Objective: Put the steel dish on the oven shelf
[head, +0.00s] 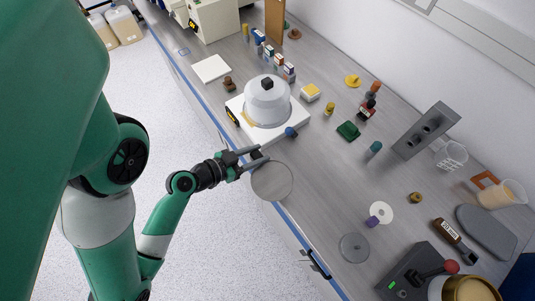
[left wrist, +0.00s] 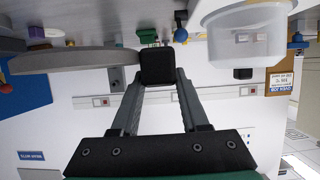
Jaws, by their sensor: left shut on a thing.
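The steel dish (head: 271,182) is a round, flat grey disc by the bench's front edge in the head view. In the left wrist view the dish (left wrist: 75,60) appears edge-on, beside a dark block (left wrist: 158,66) between the fingertips that looks like its handle. My left gripper (head: 252,157) is shut on this block, and the dish appears held level, clear of the bench. I cannot clearly pick out the oven shelf; a beige appliance (head: 215,18) at the top left may be the oven. My right gripper is not in view.
A white device with a round dome (head: 267,101) stands just behind my gripper. Small bottles, a green block (head: 348,130), a grey slotted stand (head: 426,131) and another round disc (head: 354,247) are spread along the bench. Bare bench lies right of the dish.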

